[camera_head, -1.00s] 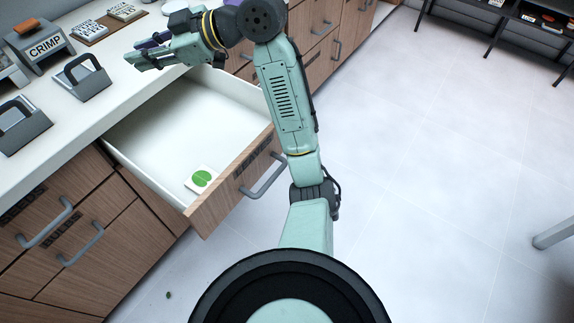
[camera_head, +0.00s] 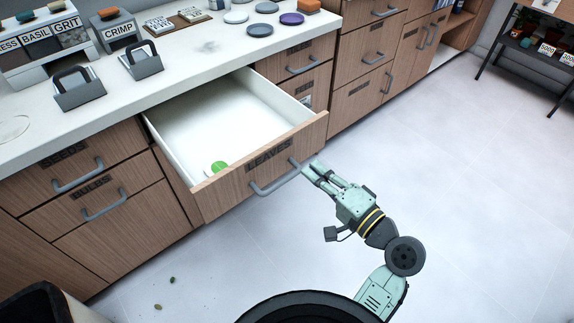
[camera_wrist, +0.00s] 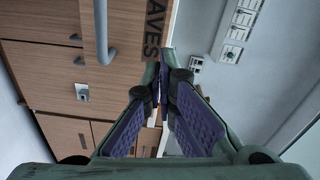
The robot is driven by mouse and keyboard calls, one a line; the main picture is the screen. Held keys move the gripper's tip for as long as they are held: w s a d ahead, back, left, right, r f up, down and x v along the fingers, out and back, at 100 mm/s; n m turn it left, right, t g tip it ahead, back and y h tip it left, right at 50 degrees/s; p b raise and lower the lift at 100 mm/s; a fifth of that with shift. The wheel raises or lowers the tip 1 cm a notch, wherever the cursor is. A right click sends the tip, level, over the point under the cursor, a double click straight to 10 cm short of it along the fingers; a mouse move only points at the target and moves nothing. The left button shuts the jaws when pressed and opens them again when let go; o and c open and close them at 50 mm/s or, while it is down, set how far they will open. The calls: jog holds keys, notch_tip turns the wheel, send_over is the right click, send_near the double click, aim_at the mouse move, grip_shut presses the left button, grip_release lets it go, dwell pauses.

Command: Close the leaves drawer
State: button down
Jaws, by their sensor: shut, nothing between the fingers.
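The leaves drawer (camera_head: 262,163) is pulled out of the counter, its wooden front labelled LEAVES with a grey bar handle (camera_head: 275,178). Inside the white drawer lies a card with a green leaf picture (camera_head: 217,168), partly hidden by the front. My gripper (camera_head: 310,168) is in front of the drawer front, at the right end of the handle. Its fingers are shut with nothing between them. In the wrist view the drawer front (camera_wrist: 138,18) and handle (camera_wrist: 103,35) show at the upper left of the fingers (camera_wrist: 168,60). Whether the fingertips touch the drawer front I cannot tell.
The counter (camera_head: 120,100) holds a CRIMP box (camera_head: 118,32), grey handled holders (camera_head: 78,90) and coloured discs (camera_head: 291,19). Closed SEEDS and BULBS drawers (camera_head: 95,195) are at left. A dark shelf (camera_head: 530,55) stands far right. The floor (camera_head: 450,170) is largely clear.

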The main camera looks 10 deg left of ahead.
jog(key=s+d+f+m, duration=0.2)
jog(key=s+d+f, duration=0.1)
jog(key=s, duration=0.1)
jog(key=p, duration=0.3)
send_near(277, 155)
jog(key=x, duration=0.7)
jog(key=shift+w, duration=0.1)
jog(key=shift+w+a, duration=0.1)
jog(key=shift+a, duration=0.1)
jog(key=x, duration=1.1)
jog(key=b+x, duration=0.1)
jog(key=x, duration=2.1)
jog(key=shift+a+f+b, duration=0.1)
jog(key=shift+a+b, duration=0.25)
jog(key=shift+a, duration=0.05)
jog(key=shift+r, duration=0.25)
jog(key=shift+r, duration=0.1)
